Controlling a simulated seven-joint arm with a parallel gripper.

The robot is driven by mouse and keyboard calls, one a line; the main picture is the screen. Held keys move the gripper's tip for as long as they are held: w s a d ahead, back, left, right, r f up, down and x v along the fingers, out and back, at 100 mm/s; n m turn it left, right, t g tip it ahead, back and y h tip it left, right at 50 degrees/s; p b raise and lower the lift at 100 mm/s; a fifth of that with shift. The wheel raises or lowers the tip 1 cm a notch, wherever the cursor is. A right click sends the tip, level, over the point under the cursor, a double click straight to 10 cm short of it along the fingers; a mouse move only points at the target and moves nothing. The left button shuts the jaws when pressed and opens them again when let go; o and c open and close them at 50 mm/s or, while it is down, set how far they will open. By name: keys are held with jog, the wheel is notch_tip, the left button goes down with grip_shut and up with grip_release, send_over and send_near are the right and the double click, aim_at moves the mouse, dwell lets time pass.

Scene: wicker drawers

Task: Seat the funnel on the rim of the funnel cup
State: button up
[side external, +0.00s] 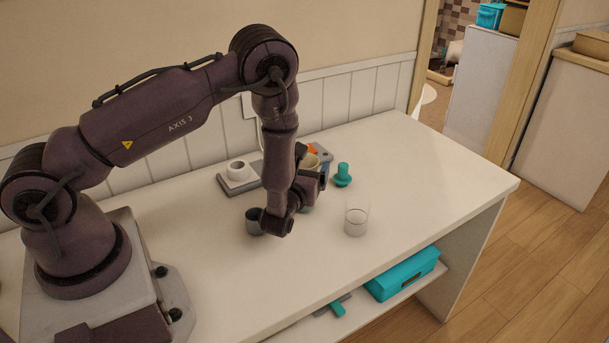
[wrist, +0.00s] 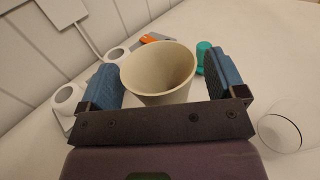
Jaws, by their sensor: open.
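My gripper (wrist: 163,66) is open, with one blue-padded finger on each side of a cream cup (wrist: 160,88). The cup stands upright and appears empty; I cannot tell whether the fingers touch it. In the side view my gripper (side external: 311,181) is low over the table, partly hiding the cream cup (side external: 312,161). A teal piece (side external: 343,176), wide at the base and narrow above, stands just right of it and looks like the funnel. It also shows beyond the right finger in the wrist view (wrist: 203,48). A clear glass (side external: 356,222) stands in front; which vessel is the funnel cup is unclear.
A teal box (side external: 402,274) is on the shelf below. The table's right side is clear.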

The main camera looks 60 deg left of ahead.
jog(key=shift+w+a, duration=0.25)
jog(key=shift+w, duration=0.05)
jog(key=shift+c, duration=0.4)
jog(key=c, duration=0.8)
